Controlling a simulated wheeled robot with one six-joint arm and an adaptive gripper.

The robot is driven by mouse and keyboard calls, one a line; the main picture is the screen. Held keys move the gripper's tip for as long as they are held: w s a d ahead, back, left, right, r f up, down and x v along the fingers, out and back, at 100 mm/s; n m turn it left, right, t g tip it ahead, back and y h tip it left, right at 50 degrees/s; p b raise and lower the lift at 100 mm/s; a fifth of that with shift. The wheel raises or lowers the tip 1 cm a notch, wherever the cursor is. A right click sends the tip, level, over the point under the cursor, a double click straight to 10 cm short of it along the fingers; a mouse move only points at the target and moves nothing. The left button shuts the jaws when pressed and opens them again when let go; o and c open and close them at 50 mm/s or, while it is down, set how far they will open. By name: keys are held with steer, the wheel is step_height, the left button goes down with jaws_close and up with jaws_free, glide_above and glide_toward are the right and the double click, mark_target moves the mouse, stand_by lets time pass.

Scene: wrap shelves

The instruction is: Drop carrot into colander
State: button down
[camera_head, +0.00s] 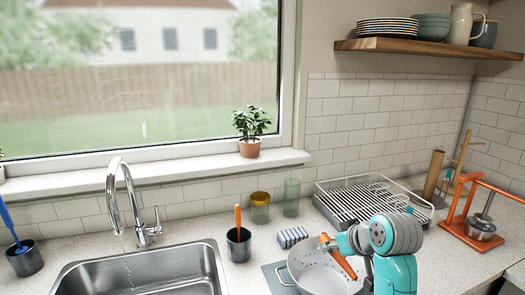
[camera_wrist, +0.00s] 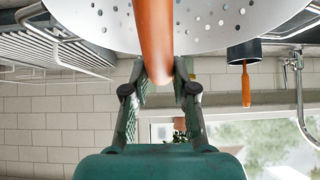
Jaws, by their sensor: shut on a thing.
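The orange carrot (camera_head: 343,261) is held at the colander (camera_head: 308,274), a light grey bowl with holes, on the counter. In the camera_head view the carrot slants across the colander's opening; I cannot tell whether it touches the bowl. My gripper (camera_head: 331,245) is shut on the carrot near its upper end, with my arm coming from the right and hiding part of the colander. In the camera_wrist view, which is upside down, the fingertips (camera_wrist: 160,72) pinch the carrot (camera_wrist: 155,35), with the perforated colander wall (camera_wrist: 215,25) behind it.
A dish rack (camera_head: 372,203) stands behind the colander, with a striped sponge (camera_head: 292,236) at its left. A dark cup with an orange handle (camera_head: 238,243), two glass jars and the sink (camera_head: 150,272) are left. An orange stand (camera_head: 478,228) is right.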

mark_target(347, 263)
steer(key=shift+f, duration=1.15)
steer(key=c, duration=0.8)
jaws_free()
steer(key=shift+c, duration=0.2)
steer(key=shift+v, duration=3.85)
steer(key=shift+d+f, duration=0.1)
